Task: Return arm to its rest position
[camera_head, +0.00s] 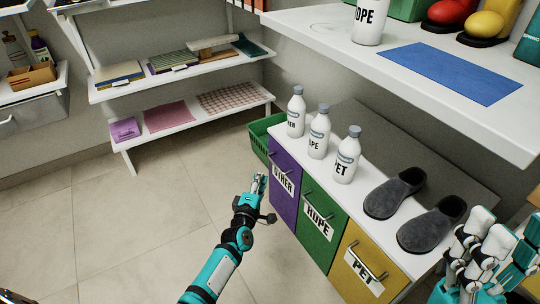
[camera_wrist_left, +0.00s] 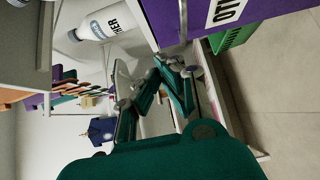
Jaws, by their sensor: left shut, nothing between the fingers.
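My left arm comes in from the bottom, and its left gripper (camera_head: 259,184) is shut and empty above the floor, just left of the cabinet's purple OTHER drawer (camera_head: 284,184). In the left wrist view, the left gripper's fingers (camera_wrist_left: 160,68) are close together with nothing between them. Beyond them show a white bottle (camera_wrist_left: 106,22) and the purple drawer front (camera_wrist_left: 172,18).
Three white bottles, including the PET bottle (camera_head: 345,158), and grey slippers (camera_head: 394,193) stand on the cabinet. A green HDPE drawer (camera_head: 317,220) and yellow PET drawer (camera_head: 364,265) face the arm. A green crate (camera_head: 262,136) stands behind. Floor (camera_head: 120,220) at left is clear.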

